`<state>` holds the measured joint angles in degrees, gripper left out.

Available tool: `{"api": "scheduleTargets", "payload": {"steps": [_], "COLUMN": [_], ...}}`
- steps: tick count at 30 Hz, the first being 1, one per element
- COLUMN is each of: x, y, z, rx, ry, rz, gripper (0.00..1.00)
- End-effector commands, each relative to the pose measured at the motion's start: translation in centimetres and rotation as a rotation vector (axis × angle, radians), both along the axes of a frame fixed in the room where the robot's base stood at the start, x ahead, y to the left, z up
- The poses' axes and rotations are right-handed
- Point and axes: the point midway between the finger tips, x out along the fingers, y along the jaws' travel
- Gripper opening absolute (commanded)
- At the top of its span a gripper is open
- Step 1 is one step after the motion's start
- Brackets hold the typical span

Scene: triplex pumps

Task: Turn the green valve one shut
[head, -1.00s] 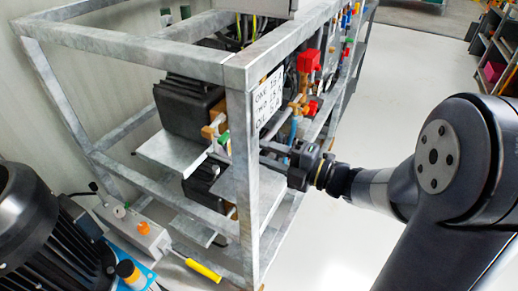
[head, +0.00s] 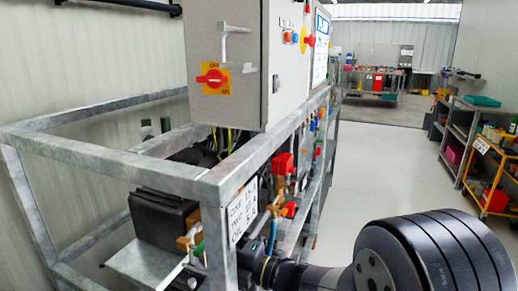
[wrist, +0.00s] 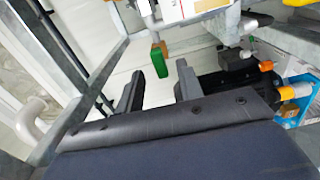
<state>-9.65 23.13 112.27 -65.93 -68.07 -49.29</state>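The green valve handle (wrist: 159,58) shows in the wrist view as a small upright green block, just beyond the gap between my fingers. My gripper (wrist: 160,84) is open, with one dark finger on each side of that gap and nothing between them. The fingers do not appear to touch the handle. In the head view a small bit of green (head: 199,250) shows behind the corner post, probably the same handle. My gripper (head: 252,264) is low in that view, right of the post, partly cut off by the lower edge.
A galvanised frame (head: 120,155) surrounds the pumps, its corner post close to my gripper. Red valve handles (head: 283,163) sit further along. A grey cabinet with a red switch (head: 212,78) stands above. An orange knob (wrist: 265,66) is at right in the wrist view. Clear floor (head: 375,165) lies right.

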Motion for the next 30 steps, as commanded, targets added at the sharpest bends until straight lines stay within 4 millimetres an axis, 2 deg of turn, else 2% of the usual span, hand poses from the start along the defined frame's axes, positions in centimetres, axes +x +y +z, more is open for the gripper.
{"api": "scheduleTargets", "payload": {"steps": [1, 6, 21, 30], "x": [0.3, 1.2, 1.2, 1.1], "y": [0.9, 3.1, 2.8, 2.5], "z": [-0.1, -0.1, 0.0, 0.1], "rx": [0.000, 0.000, -0.029, 0.003], "ry": [0.000, 0.000, -0.071, 0.006], "rz": [0.004, 0.003, -0.001, -0.001], "gripper": [0.35, 0.35, 0.35, 0.35]}}
